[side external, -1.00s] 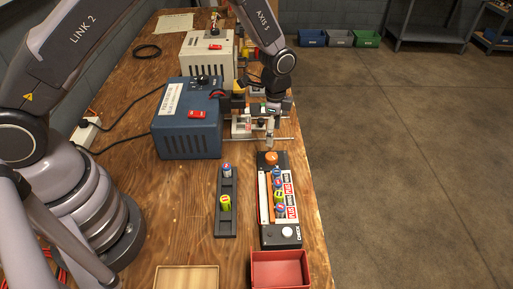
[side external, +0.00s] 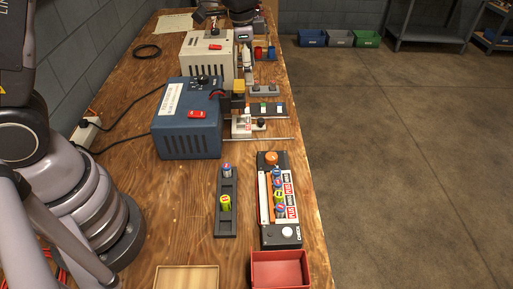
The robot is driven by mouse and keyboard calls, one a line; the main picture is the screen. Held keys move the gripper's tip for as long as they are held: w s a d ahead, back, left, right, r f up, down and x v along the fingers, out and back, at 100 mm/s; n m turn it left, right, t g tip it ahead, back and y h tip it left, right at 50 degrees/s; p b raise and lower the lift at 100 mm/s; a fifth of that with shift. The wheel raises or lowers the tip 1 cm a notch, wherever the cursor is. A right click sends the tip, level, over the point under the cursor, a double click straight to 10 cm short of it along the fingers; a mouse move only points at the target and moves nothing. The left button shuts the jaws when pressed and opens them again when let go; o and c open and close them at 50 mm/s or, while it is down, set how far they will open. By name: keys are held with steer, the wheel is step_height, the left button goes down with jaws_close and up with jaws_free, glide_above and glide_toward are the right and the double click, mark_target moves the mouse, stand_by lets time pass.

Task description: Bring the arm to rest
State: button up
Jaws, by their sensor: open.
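My arm reaches in from the left, and its far part shows only at the top edge of the view. My gripper (side external: 247,66) hangs at the far end of the bench, beside the cream box. It is small and partly cut off from clear sight, and it appears empty. The wooden bench (side external: 180,222) runs away from the camera. A black battery holder (side external: 279,232) with several batteries and an orange button stands at the right edge. A dark rack (side external: 226,220) left of it holds a blue-white battery (side external: 227,171) and a yellow-green one (side external: 225,203).
A blue box (side external: 184,135) and a cream box (side external: 203,66) stand along the bench's middle, with cables at the left. A slide fixture (side external: 242,128) sits beside the blue box. A red tray (side external: 279,270) and a wooden tray (side external: 186,278) are in front.

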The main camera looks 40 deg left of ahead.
steer(key=s+a+r+n+t, duration=0.2)
steer(key=s+a+r+n, duration=0.3)
steer(key=s+r, duration=0.55)
steer(key=s+a+r+n+t, duration=0.1)
steer(key=s+a+n, duration=0.1)
steer(key=s, duration=0.5)
steer(key=s+a+r+n+t, duration=0.1)
steer(key=s+a+r+n, duration=0.1)
steer(key=s, duration=0.5)
steer(key=shift+a+r+n, duration=0.25)
steer(key=shift+n, duration=0.15)
